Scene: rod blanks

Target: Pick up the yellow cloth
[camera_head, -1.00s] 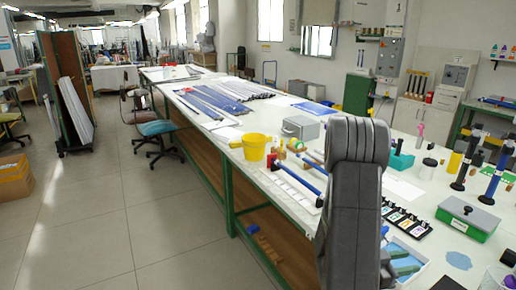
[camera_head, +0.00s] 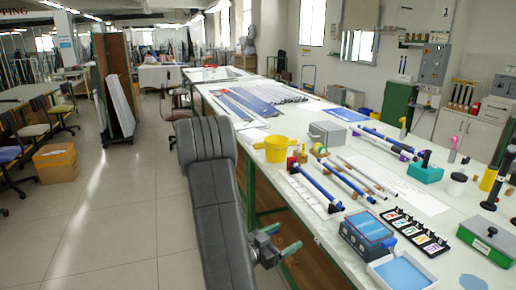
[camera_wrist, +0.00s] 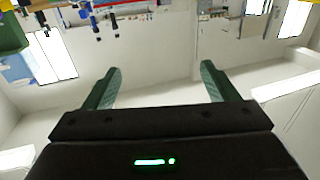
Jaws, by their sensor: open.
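I cannot make out a yellow cloth in either view. The yellow things I see on the long worktable (camera_head: 415,200) include a yellow bucket-like cup (camera_head: 273,149) near its left edge, which does not look like cloth. My gripper (camera_head: 268,246) hangs off the table's left front side, below my grey arm, in the head view. In the wrist view my gripper (camera_wrist: 160,84) has its two green fingers wide apart with nothing between them.
Blue and grey rods (camera_head: 345,178) lie mid-table. A grey box (camera_head: 327,134), a blue-topped box (camera_head: 368,235), a white tray (camera_head: 403,272), a card rack (camera_head: 416,229) and a green case (camera_head: 489,238) stand around them. Open floor (camera_head: 110,215) lies to the left.

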